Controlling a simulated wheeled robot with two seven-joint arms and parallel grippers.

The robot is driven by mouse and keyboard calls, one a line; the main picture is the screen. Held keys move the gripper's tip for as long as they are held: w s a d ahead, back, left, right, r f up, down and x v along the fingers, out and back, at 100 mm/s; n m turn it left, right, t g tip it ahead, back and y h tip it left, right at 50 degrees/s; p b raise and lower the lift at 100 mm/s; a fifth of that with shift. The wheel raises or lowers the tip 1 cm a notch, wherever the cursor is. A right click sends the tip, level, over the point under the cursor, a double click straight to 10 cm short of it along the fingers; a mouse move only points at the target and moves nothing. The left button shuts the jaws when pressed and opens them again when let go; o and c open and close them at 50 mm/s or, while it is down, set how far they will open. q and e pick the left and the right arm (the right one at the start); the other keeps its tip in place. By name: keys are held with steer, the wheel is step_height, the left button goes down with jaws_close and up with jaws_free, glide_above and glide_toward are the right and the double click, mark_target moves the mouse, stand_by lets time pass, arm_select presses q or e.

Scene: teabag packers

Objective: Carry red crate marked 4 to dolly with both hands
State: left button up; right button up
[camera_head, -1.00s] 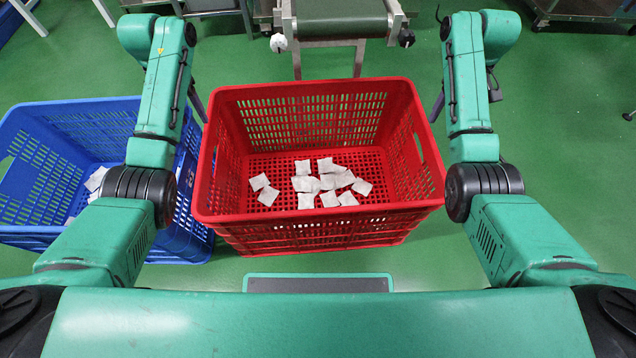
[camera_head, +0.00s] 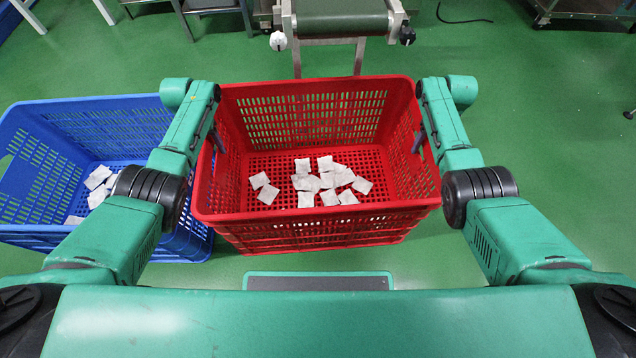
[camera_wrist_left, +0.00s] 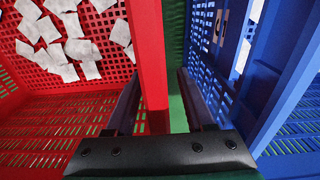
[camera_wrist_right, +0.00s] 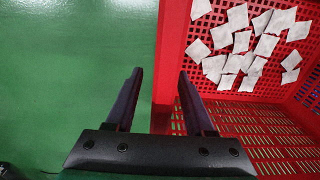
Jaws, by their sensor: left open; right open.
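The red crate (camera_head: 318,214) stands upright on the floor in front of me, with several white teabags (camera_head: 320,182) on its bottom. No number 4 shows on the sides I see. My left gripper (camera_wrist_left: 161,85) is open over the crate's left wall, which passes between its fingers in the left wrist view. My right gripper (camera_wrist_right: 157,84) is open at the right wall, which shows between its fingers in the right wrist view. In the head view my arms partly hide both side rims. I cannot tell whether the fingers touch the walls. No dolly is clearly identifiable.
A blue crate (camera_head: 90,110) with teabags stands close on the left, with a narrow gap to the red crate. A conveyor (camera_head: 342,20) stands behind the red crate. The green floor (camera_head: 540,150) to the right is free.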

arm_select(q)
jaws_close()
arm_select(e)
jaws_close()
stand_by(1.1)
